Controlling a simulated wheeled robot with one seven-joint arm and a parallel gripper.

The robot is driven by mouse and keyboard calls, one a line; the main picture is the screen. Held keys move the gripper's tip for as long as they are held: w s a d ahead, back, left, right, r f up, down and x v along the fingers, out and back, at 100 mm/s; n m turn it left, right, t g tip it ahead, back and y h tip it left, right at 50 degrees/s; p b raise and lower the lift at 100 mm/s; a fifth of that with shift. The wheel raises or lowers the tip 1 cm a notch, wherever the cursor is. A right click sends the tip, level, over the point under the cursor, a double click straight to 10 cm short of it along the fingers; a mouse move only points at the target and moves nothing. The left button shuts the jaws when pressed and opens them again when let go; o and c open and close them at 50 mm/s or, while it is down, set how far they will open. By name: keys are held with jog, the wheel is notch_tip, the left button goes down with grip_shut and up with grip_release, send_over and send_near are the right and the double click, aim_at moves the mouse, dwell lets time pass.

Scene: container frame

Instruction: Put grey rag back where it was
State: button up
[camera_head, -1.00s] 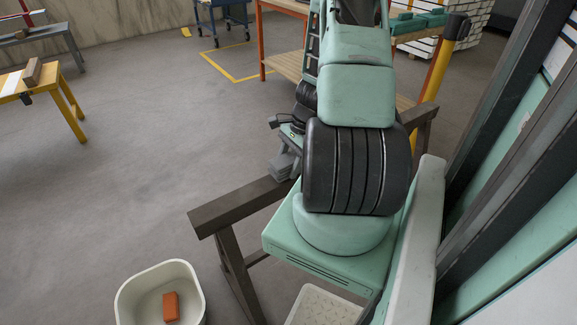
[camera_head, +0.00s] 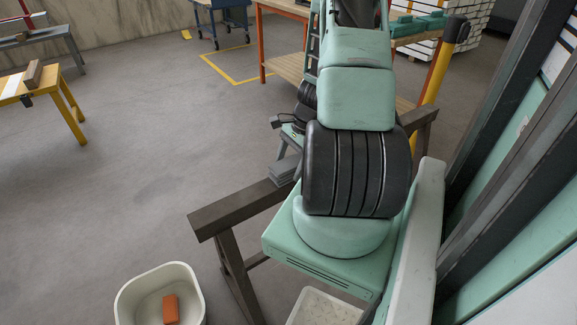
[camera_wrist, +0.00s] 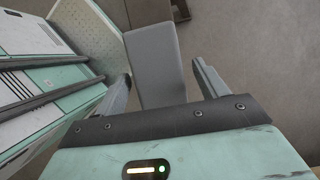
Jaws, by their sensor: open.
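The grey rag (camera_head: 284,173) is a folded flat pad lying on the dark wooden beam, left of my black-ribbed arm joint in the head view. In the wrist view the grey rag (camera_wrist: 158,50) is a long pale-grey rectangle ahead of and between my fingers. My gripper (camera_wrist: 163,74) is open, one finger on each side of the rag, with visible gaps. In the head view my gripper (camera_head: 282,149) is just above the rag, partly hidden by my arm.
The dark wooden beam (camera_head: 235,206) belongs to a trestle. A white bin (camera_head: 128,303) with an orange block (camera_head: 170,309) stands on the floor at lower left. A pale tray (camera_head: 322,308) is below my arm. Open floor lies left.

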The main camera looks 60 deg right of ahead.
jog(key=p+v, duration=0.1)
jog(key=v, duration=0.9)
jog(key=shift+d+r+p, duration=0.2)
jog(key=shift+r+p, duration=0.1)
jog(key=shift+p, duration=0.1)
jog(key=w+a+r+n+g, duration=0.1)
jog(key=w+a+r+n, duration=0.3)
jog(key=a, duration=0.5)
jog(key=w+a+r+n+g, duration=0.1)
jog(key=w+a+r+n, duration=0.1)
jog(key=w+a+n, duration=0.35)
jog(key=w+a+r+n+g, duration=0.1)
jog(key=w+a+r+n, duration=0.1)
jog(key=a+n, duration=0.65)
jog(key=s+a+r+n+h, duration=0.1)
jog(key=s+a+r+n, duration=0.1)
jog(key=s+a+n, duration=0.4)
jog(key=s+a+r+n+h, duration=0.2)
jog(key=s+a+n, duration=0.5)
jog(key=a, duration=1)
jog(key=shift+s+a+r+n+t, duration=0.2)
jog(key=shift+r+n+t, duration=0.15)
jog(key=shift+r, duration=0.35)
notch_tip(320, 180, up, 10)
jog(key=p, duration=1)
